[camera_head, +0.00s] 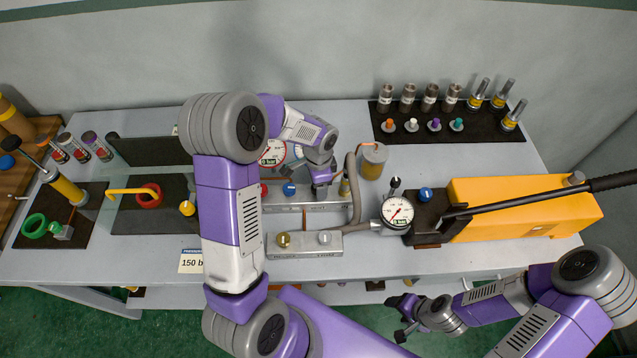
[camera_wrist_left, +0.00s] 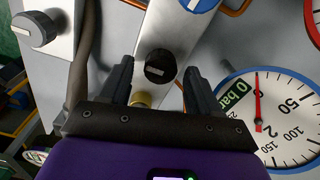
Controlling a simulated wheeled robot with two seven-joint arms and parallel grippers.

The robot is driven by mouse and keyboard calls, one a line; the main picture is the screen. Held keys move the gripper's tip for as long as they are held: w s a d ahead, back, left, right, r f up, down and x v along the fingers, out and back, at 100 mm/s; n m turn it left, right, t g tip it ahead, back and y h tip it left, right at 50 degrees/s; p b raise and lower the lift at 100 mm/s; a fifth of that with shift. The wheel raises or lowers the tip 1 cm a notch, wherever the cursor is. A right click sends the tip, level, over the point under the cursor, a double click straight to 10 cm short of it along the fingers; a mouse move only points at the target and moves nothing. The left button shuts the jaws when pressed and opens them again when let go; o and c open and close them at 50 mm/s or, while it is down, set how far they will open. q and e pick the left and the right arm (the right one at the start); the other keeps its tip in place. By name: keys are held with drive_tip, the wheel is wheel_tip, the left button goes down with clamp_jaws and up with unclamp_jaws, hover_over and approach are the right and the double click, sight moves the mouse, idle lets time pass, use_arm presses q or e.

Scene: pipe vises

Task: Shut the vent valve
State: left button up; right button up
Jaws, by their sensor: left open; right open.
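In the left wrist view a black round knob (camera_wrist_left: 160,67) with a white line sits on a metal manifold block (camera_wrist_left: 172,28). My left gripper (camera_wrist_left: 158,74) is open, with its fingers on either side of that knob in the picture; I cannot tell whether they touch it. In the head view my left gripper (camera_head: 321,187) is over the rear manifold block (camera_head: 340,206) and hides part of it. My right gripper (camera_head: 403,318) is open and empty in front of the table.
A blue knob (camera_head: 289,188) is left of my left gripper. The front block (camera_head: 305,250) carries brass and silver knobs. A gauge (camera_head: 397,211), hose (camera_head: 352,190) and orange pump (camera_head: 520,205) stand to the right. A large gauge (camera_wrist_left: 268,115) is close beside my left fingers.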

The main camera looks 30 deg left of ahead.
use_arm(q)
wheel_tip(320, 180, up, 7)
drive_tip(key=shift+r+p, duration=0.15)
drive_tip(key=shift+p, duration=0.25)
idle(0.4)
